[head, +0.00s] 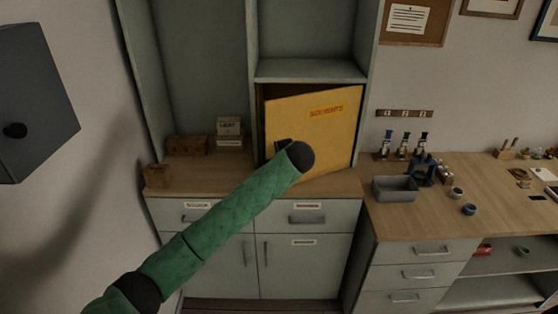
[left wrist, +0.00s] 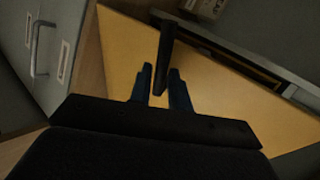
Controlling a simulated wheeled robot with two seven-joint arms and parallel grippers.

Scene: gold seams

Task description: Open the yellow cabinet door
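The yellow cabinet door (head: 328,132), with a red label near its top, is ajar. A dark gap shows above it and along its left side, and its right side lies by the cabinet wall. In the left wrist view the yellow door (left wrist: 225,95) fills the middle, with its dark bar handle (left wrist: 166,45) standing out. My left gripper (left wrist: 160,72) has its blue fingers on both sides of the handle, close against it. In the head view my wrist hides most of the left gripper (head: 283,146). My right gripper is in neither view.
A wooden counter (head: 215,178) runs below the door, with small wooden boxes (head: 187,145) at left. A grey tray (head: 394,189) and a blue device (head: 421,170) stand on the workbench at right. A dark wall cabinet (head: 35,95) is at far left.

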